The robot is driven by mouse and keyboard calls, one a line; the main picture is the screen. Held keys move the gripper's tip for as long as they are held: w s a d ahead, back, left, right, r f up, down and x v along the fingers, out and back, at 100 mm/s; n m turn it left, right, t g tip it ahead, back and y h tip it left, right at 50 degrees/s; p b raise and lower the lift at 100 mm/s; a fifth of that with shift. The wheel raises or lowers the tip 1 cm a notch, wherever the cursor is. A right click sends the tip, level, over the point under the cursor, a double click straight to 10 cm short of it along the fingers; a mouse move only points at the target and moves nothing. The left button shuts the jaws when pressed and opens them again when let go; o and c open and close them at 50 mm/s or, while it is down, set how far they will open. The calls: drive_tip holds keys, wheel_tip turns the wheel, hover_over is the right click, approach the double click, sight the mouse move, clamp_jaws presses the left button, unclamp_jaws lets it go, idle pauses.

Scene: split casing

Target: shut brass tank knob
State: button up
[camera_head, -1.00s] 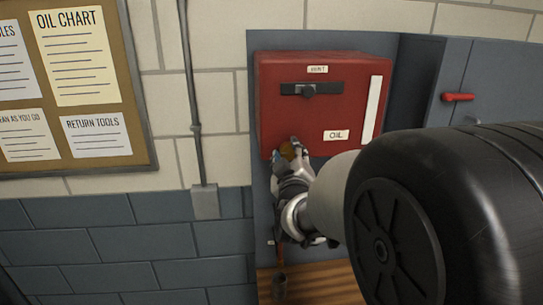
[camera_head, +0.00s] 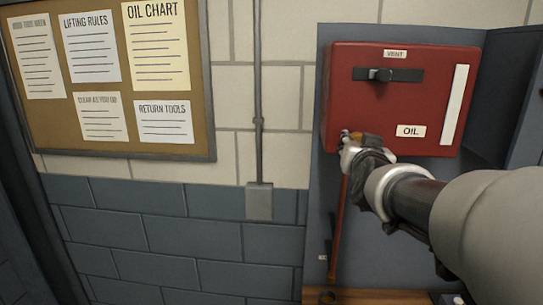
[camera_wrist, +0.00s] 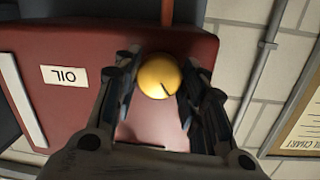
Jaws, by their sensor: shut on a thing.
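The brass knob (camera_wrist: 158,76) is a round yellow disc with a short dark mark on its face. It sits at the lower part of the red oil tank (camera_head: 345,105), which also fills much of the wrist view (camera_wrist: 60,100). My gripper (camera_head: 350,136) is at the tank's lower left corner in the head view. In the wrist view its two fingers (camera_wrist: 158,84) are on either side of the knob, shut on it. In the head view only a small bit of the knob shows, mostly hidden by my gripper.
A black vent slider (camera_head: 388,74) is on the tank's upper front. A thin red pipe (camera_head: 338,230) runs down below the tank to a wooden surface (camera_head: 380,298). A grey conduit (camera_head: 257,90) and a notice board (camera_head: 215,120) are on the wall to the left.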

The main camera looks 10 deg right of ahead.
drive_tip(key=shift+m+y+b, duration=0.6)
drive_tip(key=shift+m+b, duration=2.6)
drive_tip(key=shift+b, duration=0.85)
drive_tip(key=o, duration=1.1)
drive_tip(key=shift+c, duration=0.2)
drive_tip(key=v, duration=1.2)
